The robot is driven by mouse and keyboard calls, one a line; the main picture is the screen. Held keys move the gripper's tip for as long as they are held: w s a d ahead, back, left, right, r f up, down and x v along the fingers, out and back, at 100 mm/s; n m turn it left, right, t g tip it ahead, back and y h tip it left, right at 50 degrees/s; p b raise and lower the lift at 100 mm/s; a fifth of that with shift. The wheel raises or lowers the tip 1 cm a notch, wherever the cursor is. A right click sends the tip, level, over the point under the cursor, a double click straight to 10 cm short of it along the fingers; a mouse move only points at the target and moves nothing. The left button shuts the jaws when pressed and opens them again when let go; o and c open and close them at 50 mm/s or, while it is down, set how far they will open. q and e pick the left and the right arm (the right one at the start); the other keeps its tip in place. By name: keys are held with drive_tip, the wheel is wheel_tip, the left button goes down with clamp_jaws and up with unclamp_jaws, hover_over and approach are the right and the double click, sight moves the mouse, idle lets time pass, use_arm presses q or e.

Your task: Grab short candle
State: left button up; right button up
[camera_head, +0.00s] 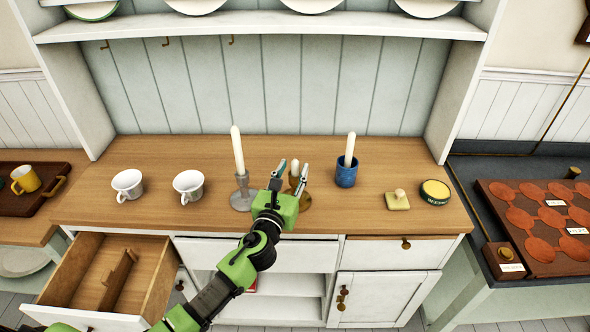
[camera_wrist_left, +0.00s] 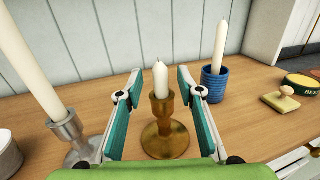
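The short candle (camera_head: 295,167) is white and stands upright in a brass holder (camera_head: 303,201) on the wooden counter. In the left wrist view the short candle (camera_wrist_left: 161,79) and its brass holder (camera_wrist_left: 166,133) show between my fingers, a little beyond them. My left gripper (camera_head: 290,172) is open, with its two teal fingers apart on either side of the candle; it also shows in the left wrist view (camera_wrist_left: 160,92). I cannot tell whether the fingers touch anything. My right gripper is not in view.
A tall candle (camera_head: 237,150) in a grey holder (camera_head: 243,192) stands close on the left. A blue cup (camera_head: 346,175) with a candle (camera_head: 350,148) stands on the right. Two white cups (camera_head: 188,185) are further left. An open drawer (camera_head: 108,275) juts out below the counter.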

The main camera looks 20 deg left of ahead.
use_arm(q)
drive_tip(key=shift+w+f, duration=0.1)
drive_tip(key=shift+w, duration=1.35)
drive_tip(key=shift+s, duration=0.1)
drive_tip(key=shift+c, duration=0.7)
clamp_jaws()
